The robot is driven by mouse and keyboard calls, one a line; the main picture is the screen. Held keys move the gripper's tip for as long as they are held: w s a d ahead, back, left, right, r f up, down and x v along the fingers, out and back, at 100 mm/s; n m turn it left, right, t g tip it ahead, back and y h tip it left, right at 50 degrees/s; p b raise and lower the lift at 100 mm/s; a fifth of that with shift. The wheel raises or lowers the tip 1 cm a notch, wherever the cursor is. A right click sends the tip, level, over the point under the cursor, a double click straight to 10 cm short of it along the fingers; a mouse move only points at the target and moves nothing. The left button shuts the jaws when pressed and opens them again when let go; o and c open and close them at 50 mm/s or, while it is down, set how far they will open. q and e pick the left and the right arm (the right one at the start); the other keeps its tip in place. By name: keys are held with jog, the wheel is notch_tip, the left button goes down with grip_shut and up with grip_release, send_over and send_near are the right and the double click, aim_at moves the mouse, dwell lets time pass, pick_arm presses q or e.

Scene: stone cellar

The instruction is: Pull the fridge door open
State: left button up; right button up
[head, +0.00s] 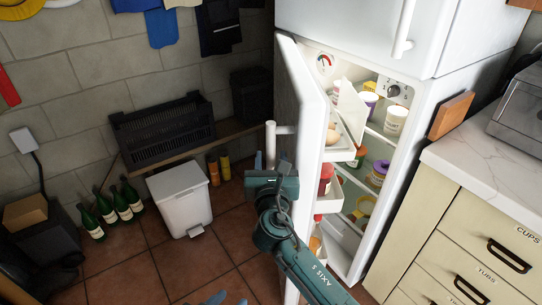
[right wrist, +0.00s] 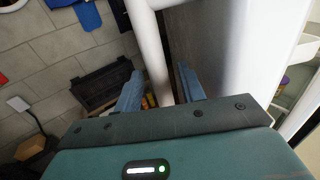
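The white fridge door (head: 307,130) stands partly open, swung out to the left, with its shelves showing. Its white bar handle (head: 270,146) is on the door's outer face and also shows in the right wrist view (right wrist: 153,58). My right gripper (head: 270,178) is at the lower part of the handle. In the right wrist view its two blue fingers (right wrist: 160,88) stand apart on either side of the bar, with gaps showing. My left gripper (head: 228,298) shows only as two separated blue fingertips at the bottom edge, away from the door.
The fridge body (head: 385,170) holds jars and tubs. A white bin (head: 180,198), green bottles (head: 118,205) and a black crate (head: 163,130) on a low shelf stand left of the door. The counter (head: 490,165) is at the right. Tiled floor between bin and door is clear.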

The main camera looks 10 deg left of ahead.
jog(key=s, duration=0.6)
jog(key=shift+d, duration=0.45)
